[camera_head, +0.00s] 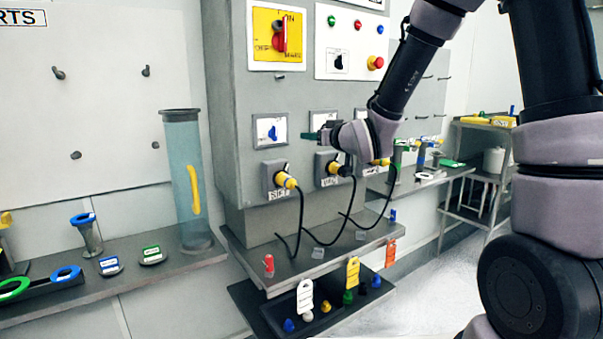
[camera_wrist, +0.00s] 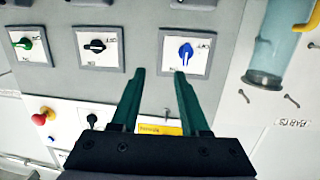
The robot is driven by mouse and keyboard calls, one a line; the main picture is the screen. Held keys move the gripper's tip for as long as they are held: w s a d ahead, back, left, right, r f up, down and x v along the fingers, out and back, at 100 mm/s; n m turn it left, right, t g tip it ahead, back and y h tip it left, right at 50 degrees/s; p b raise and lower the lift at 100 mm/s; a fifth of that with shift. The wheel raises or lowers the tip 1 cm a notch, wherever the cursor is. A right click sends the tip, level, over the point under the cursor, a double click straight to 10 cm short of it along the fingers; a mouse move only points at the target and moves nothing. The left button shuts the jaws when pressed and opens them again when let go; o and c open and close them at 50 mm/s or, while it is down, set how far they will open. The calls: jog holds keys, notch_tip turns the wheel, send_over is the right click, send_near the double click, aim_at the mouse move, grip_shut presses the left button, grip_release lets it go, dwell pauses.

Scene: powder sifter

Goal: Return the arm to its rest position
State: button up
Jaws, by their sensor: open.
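My gripper (camera_head: 312,135) is in front of the grey control cabinet (camera_head: 228,100), beside the row of rotary switches, with my arm reaching in from the upper right. In the wrist view my gripper (camera_wrist: 160,74) has its two dark green fingers apart with nothing between them. The blue-knobbed switch (camera_wrist: 185,52) lies just beyond the right fingertip there; it also shows in the head view (camera_head: 270,131). The black-knobbed switch (camera_wrist: 95,46) and green-knobbed switch (camera_wrist: 27,44) lie to its left in the wrist view. I cannot tell whether the fingers touch the panel.
Yellow plugs (camera_head: 286,180) with black cables hang below the switches. A ledge (camera_head: 310,262) with small coloured items juts out under them. A clear blue tube (camera_head: 186,185) stands on the left shelf. A metal rack (camera_head: 470,195) stands at right, with open floor (camera_head: 410,290) in front.

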jog(key=s+d+r+m+g+h, duration=0.1)
jog(key=s+d+r+m+h, duration=0.25)
jog(key=d, duration=0.75)
jog(key=s+d+r+m+g+h, duration=0.1)
jog(key=s+d+m+g, duration=0.2)
jog(key=s, duration=0.8)
jog(key=s+d+r+m+g+h, duration=0.1)
jog(key=s+d+r+m+g, duration=0.1)
jog(key=s+d, duration=0.5)
jog(key=s+m+g, duration=0.1)
jog(key=s, duration=0.4)
jog(key=shift+s+d, duration=0.3)
jog(key=shift+d, duration=0.05)
jog(key=shift+r, duration=0.1)
